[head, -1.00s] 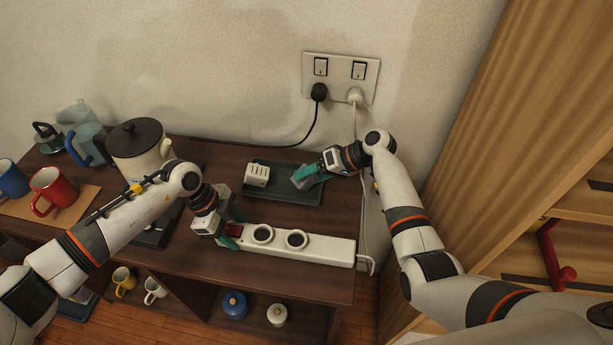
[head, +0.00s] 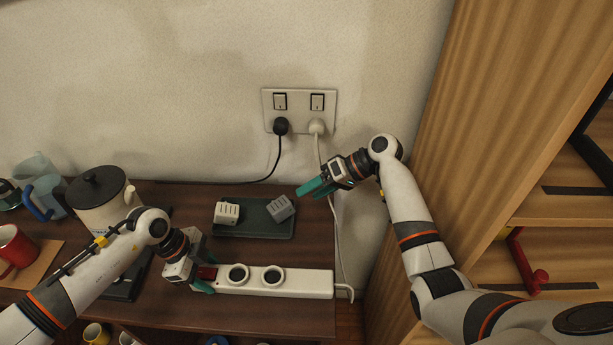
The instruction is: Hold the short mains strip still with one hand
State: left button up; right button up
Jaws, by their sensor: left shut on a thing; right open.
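The short white mains strip (head: 308,282) lies on the dark wooden top, with two round dark sockets and a red switch (head: 207,272) at its left end. My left gripper (head: 206,283) is shut on the strip's left end, by the red switch. The strip's white cord leaves its right end and runs up to the wall socket. My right gripper (head: 303,191) is open and empty, just up and right of a grey plug block (head: 281,207) on the dark tray (head: 255,231). A white plug block (head: 227,212) sits at the tray's left.
A double wall socket (head: 298,111) holds a black plug (head: 281,126) and a white plug (head: 317,126). A white kettle (head: 98,216) with a black lid, a blue-handled jug and a red mug (head: 16,251) stand left. A wooden shelf unit (head: 450,170) rises right.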

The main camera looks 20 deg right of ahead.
pick_arm(q)
jog(key=o, duration=1.2)
jog(key=shift+c, duration=0.2)
jog(key=v, duration=1.2)
jog(key=shift+w+a, duration=0.1)
notch_tip(320, 180, up, 10)
jog(key=p, duration=0.8)
jog(key=shift+f, duration=0.1)
